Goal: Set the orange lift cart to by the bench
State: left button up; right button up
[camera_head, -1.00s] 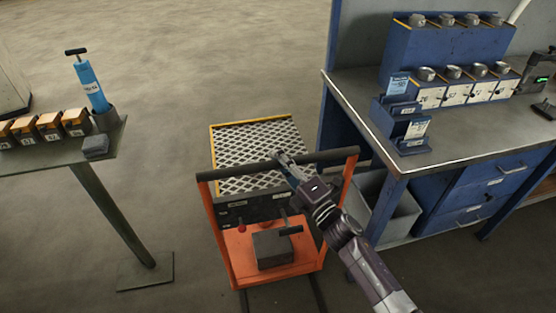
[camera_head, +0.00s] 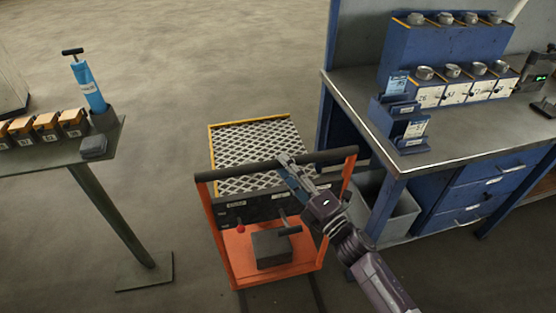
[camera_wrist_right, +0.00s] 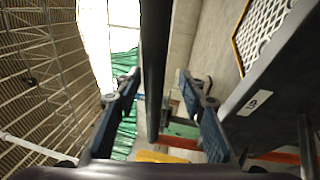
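The orange lift cart (camera_head: 232,258) stands on the floor in the middle of the head view, with a yellow-edged mesh platform (camera_head: 262,148) and a black push bar (camera_head: 240,170) across its orange uprights. The blue bench (camera_head: 400,172) stands just right of it. My right gripper (camera_head: 285,168) is at the push bar, right of its middle. In the wrist view the dark bar (camera_wrist_right: 154,65) runs between the two spread fingers (camera_wrist_right: 163,90), with gaps on both sides. The gripper looks open around it. My left gripper is not in view.
A grey side table (camera_head: 118,140) with a blue pump bottle (camera_head: 88,85) and several orange-topped boxes stands left. A grey bin (camera_head: 398,215) sits under the bench, close to the cart's right side. The floor behind the cart and between it and the side table is clear.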

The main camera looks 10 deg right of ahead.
jog(key=v, duration=0.8)
jog(key=w+a+r+g+p, duration=0.1)
jog(key=w+p, duration=0.1)
jog(key=w+a+r+m+g+h+p, duration=0.1)
jog(key=w+p, duration=0.1)
jog(key=w, duration=0.1)
jog(key=w+a+g+p, duration=0.1)
jog(key=w+p, duration=0.1)
jog(key=shift+w+a+r+m+g+h, duration=0.3)
jog(key=shift+a+r+m, duration=0.1)
jog(key=shift+w+a+f, duration=0.2)
jog(key=shift+w+a, duration=0.05)
jog(key=shift+w, duration=0.25)
jog(key=shift+c, duration=0.5)
grip_shut()
